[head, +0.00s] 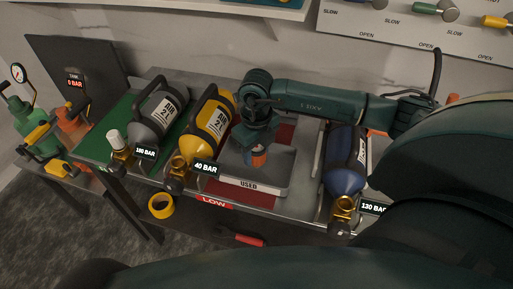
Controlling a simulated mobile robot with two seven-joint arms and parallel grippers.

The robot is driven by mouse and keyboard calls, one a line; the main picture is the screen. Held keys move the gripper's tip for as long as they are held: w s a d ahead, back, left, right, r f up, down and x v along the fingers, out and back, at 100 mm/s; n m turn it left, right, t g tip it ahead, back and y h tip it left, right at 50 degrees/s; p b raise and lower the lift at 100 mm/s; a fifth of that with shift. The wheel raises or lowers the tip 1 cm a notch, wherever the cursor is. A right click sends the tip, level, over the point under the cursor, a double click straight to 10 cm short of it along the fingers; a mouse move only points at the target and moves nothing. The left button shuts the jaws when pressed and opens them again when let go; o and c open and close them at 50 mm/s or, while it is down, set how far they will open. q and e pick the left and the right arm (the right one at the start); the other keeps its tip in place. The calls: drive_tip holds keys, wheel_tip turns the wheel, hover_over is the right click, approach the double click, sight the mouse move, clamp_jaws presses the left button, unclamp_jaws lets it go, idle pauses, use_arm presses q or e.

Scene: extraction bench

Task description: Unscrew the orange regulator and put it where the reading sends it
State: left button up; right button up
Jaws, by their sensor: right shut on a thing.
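My right gripper (256,146) reaches in from the right and points down over the grey tray marked USED (240,185). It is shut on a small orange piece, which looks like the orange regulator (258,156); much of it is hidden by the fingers. I cannot tell whether it touches the tray floor. A grey cylinder (158,112) with a 180 BAR tag, a yellow cylinder (208,115) with a 40 BAR tag and a blue cylinder (344,165) with a 130 BAR tag lie on the bench. My left gripper is not in view.
A red zone marked LOW (214,202) is at the bench front, and a green zone (115,145) at its left. A green device with a gauge (18,73) stands far left, near a 0 BAR display (75,83). Yellow tape (161,206) and a red-handled tool (248,240) lie below.

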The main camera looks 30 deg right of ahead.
use_arm(q)
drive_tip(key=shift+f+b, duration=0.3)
drive_tip(key=shift+b, duration=0.1)
use_arm(e)
drive_tip(key=shift+f, duration=0.45)
drive_tip(key=o, duration=1.1)
drive_tip(key=shift+o, duration=0.2)
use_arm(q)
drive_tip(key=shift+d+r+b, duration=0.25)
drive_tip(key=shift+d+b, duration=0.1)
use_arm(e)
wheel_tip(320, 180, up, 13)
drive_tip(key=shift+r, duration=0.2)
